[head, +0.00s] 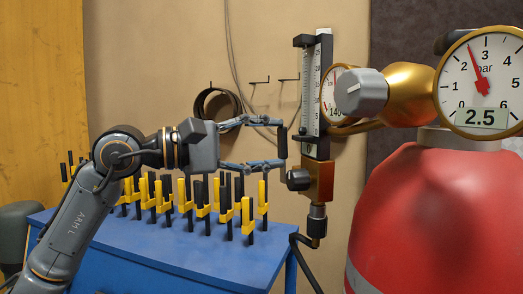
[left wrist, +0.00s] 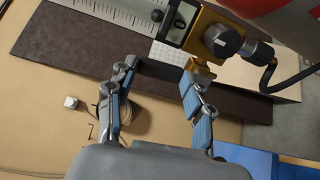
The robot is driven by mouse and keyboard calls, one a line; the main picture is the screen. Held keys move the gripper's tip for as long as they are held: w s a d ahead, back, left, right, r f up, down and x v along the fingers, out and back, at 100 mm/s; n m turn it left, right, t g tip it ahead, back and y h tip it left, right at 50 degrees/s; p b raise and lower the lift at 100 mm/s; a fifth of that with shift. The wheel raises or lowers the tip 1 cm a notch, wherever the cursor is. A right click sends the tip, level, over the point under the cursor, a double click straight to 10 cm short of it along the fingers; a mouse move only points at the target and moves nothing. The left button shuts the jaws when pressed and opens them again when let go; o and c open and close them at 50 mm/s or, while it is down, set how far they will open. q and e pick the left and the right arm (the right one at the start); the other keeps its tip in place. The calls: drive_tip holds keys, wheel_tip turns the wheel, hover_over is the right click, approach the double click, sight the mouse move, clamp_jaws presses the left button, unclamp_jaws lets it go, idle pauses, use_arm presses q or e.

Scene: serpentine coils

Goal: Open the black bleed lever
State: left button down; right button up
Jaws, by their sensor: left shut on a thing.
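The black bleed lever (head: 283,143) shows in the head view as a short dark upright bar at the fingertips of my left gripper (head: 281,146), left of the gauge column. In the left wrist view the lever (left wrist: 162,70) is a dark bar spanning between the two blue-grey fingers of this gripper (left wrist: 165,73), beside a brass stub. The fingers stand well apart, with the lever between their tips. Part of the lever's mounting is hidden. The flow gauge's brass block (head: 318,180) carries a dark knob (head: 298,180) below the gripper. My right gripper is out of view.
A red cylinder (head: 430,215) with a brass regulator and round gauge (head: 481,82) stands at the right. A blue table (head: 190,245) with several yellow-and-black clips is below my arm. A black hose (head: 300,260) hangs under the block.

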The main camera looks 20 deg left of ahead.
use_arm(q)
drive_tip(key=shift+s+d+r+m, duration=0.1)
drive_tip(key=shift+s+m, duration=0.05)
drive_tip(key=shift+m, duration=0.25)
idle(0.3)
drive_tip(key=c, duration=0.7)
unclamp_jaws()
drive_tip(key=shift+d, duration=0.1)
drive_tip(key=shift+o, duration=0.9)
drive_tip(key=shift+d, duration=0.2)
drive_tip(key=shift+a, duration=0.2)
drive_tip(key=v, duration=1.2)
drive_tip(key=shift+d, duration=0.15)
